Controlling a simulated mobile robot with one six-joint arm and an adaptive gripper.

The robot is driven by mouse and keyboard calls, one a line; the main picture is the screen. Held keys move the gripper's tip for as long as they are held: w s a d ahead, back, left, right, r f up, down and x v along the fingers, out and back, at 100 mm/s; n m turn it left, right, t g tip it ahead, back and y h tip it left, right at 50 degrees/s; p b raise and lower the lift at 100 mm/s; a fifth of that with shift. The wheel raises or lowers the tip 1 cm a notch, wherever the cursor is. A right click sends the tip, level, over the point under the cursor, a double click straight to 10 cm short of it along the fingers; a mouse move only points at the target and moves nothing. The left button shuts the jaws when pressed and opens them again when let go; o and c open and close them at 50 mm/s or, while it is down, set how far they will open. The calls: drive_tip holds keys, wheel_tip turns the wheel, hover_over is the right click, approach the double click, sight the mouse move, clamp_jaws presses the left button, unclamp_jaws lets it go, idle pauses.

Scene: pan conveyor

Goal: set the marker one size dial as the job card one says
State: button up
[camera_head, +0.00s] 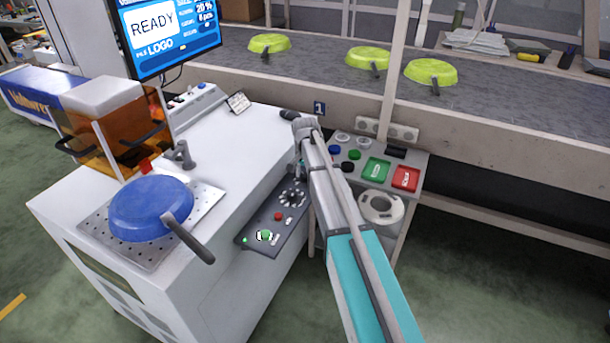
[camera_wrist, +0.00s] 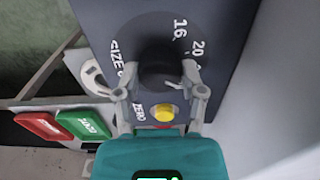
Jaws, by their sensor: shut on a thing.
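The size dial is a black round knob (camera_wrist: 160,60) on a dark control panel (camera_wrist: 228,45) in the wrist view. White marks 16 and 20 and the word SIZE show around it; its pointer is hidden. My gripper (camera_wrist: 161,80) is shut on the knob, one finger on each side. In the head view my gripper (camera_head: 299,173) points down at the panel (camera_head: 258,228) on the white marker's right side, partly behind my arm. The job card (camera_head: 238,102) stands on the marker top, too small to read. The screen (camera_head: 168,30) reads READY, LOGO, 20 %.
A yellow button (camera_wrist: 164,112) sits close to the knob. A blue pan (camera_head: 150,207) rests on the perforated plate (camera_head: 205,200). A stand at right bears a green pad (camera_head: 375,169) and red pad (camera_head: 405,179). Lime pans (camera_head: 431,70) lie on the conveyor behind.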

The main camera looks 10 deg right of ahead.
drive_tip(key=shift+n, duration=1.1)
drive_tip(key=o, duration=1.1)
drive_tip(key=shift+o, duration=0.2)
drive_tip(key=shift+m, duration=0.4)
